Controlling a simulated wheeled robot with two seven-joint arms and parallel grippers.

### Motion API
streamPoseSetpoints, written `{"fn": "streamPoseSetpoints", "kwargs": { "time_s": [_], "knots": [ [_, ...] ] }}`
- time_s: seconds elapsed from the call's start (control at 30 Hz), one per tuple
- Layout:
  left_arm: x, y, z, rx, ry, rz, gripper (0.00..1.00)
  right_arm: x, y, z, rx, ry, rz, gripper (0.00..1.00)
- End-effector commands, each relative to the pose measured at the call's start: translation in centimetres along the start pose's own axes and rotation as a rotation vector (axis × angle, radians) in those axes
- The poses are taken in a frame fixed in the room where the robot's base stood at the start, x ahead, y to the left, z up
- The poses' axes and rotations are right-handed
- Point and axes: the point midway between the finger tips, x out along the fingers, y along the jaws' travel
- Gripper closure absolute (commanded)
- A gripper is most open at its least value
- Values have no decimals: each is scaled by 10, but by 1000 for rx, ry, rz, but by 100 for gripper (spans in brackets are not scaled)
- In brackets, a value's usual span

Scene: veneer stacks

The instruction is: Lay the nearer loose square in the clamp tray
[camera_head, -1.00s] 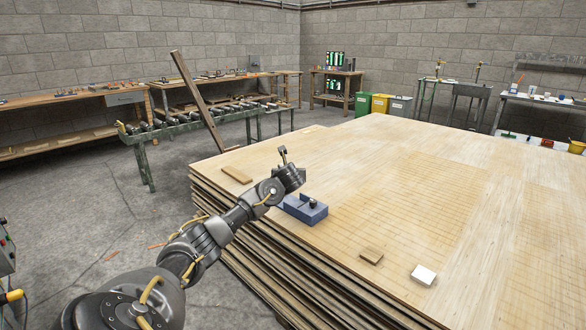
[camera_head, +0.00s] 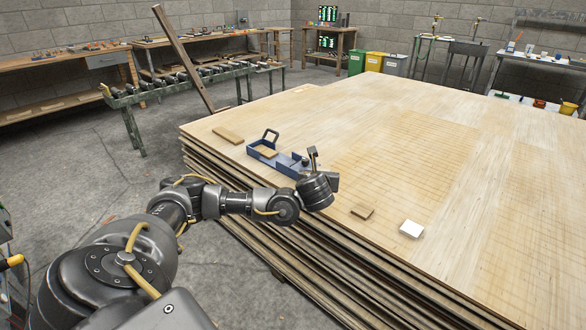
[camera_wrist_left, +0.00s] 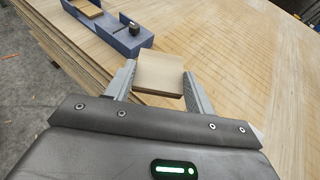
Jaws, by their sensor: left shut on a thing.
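The blue clamp tray (camera_head: 254,152) lies near the left edge of the big veneer stack, with a raised dark loop and a black knob (camera_wrist_left: 133,28). A light wooden square (camera_head: 266,151) lies inside its far-left part. My left gripper (camera_head: 333,181) is beside the tray's right end, partly hiding it. In the left wrist view its fingers are shut on a tan square (camera_wrist_left: 161,70), with the tray (camera_wrist_left: 122,42) beyond to the upper left. The head view does not show the held square. Another brown square (camera_head: 362,211) lies loose to the gripper's right. My right gripper is not seen.
A white block (camera_head: 411,229) lies right of the loose brown square. A flat wooden piece (camera_head: 228,135) lies left of the tray, near the edge. The veneer stack (camera_head: 440,150) is clear farther back and right. A roller stand (camera_head: 190,88) is behind.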

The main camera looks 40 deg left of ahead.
Motion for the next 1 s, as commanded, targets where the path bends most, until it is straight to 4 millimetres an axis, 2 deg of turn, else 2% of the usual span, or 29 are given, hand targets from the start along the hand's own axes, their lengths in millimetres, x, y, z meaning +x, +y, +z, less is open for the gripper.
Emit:
{"fn": "streamPoseSetpoints", "kwargs": {
  "time_s": [0.03,0.17,0.3,0.43,0.5,0.6,0.73,1.0],
  "knots": [
    [-14,-18,3,15,-3,-47,68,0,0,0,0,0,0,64],
    [-52,-58,7,58,0,-158,68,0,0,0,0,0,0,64],
    [-99,-98,13,105,4,-286,68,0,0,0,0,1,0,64],
    [-148,-126,20,151,3,-403,68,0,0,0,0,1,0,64],
    [-170,-135,25,172,2,-454,68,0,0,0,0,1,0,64],
    [-192,-142,29,197,0,-504,68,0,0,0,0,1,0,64],
    [-208,-145,32,219,0,-537,68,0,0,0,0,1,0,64],
    [-211,-145,32,225,0,-542,68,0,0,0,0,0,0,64]
  ]
}}
